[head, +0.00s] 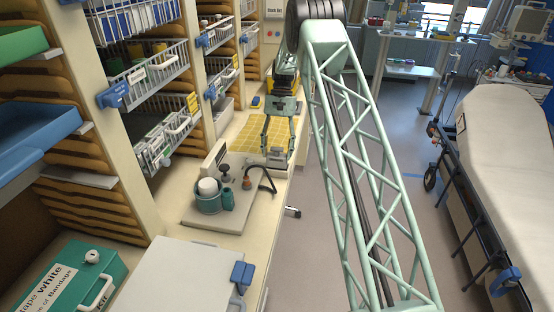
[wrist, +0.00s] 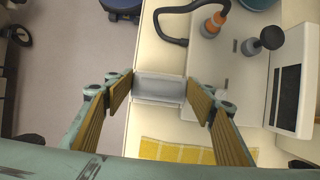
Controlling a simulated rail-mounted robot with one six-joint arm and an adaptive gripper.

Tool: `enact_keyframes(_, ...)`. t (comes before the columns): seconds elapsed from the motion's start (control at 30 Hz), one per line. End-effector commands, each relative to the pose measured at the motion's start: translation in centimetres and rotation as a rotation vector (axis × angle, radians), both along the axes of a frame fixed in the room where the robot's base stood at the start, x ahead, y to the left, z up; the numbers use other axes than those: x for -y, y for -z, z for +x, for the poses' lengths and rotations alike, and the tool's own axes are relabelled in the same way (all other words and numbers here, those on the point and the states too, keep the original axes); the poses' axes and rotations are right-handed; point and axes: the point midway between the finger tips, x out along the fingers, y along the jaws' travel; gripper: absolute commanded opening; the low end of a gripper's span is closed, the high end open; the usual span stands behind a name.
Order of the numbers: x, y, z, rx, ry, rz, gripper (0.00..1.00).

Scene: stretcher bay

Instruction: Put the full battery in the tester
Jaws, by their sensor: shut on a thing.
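My gripper (head: 277,148) reaches down at the counter's aisle-side edge and is shut on a pale grey box-like block (head: 277,158). In the wrist view the block (wrist: 160,90) sits between the two fingertips. I cannot tell from its look whether it is the full battery, nor whether it touches the counter. A grey bench unit (head: 213,212) stands just in front of it in the head view, with an upright panel, a dark knob and a black cable with an orange end. The panel's dark screen (wrist: 288,95) shows in the wrist view. This unit may be the tester.
A yellow grid mat (head: 238,132) lies on the counter beyond the bench unit. A teal cup (head: 208,203) with a white round top stands on the unit. Shelves with wire baskets (head: 150,85) line the left. The stretcher (head: 505,140) is right, across open floor.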

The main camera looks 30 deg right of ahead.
Motion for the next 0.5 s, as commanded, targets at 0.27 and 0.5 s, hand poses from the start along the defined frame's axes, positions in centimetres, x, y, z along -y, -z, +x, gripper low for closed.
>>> enact_keyframes(0.27, 0.0, 0.0, 0.0, 0.000, 0.000, 0.000, 0.31)
enact_keyframes(0.5, 0.0, 1.2, -0.1, -0.002, 0.000, 0.001, 0.31)
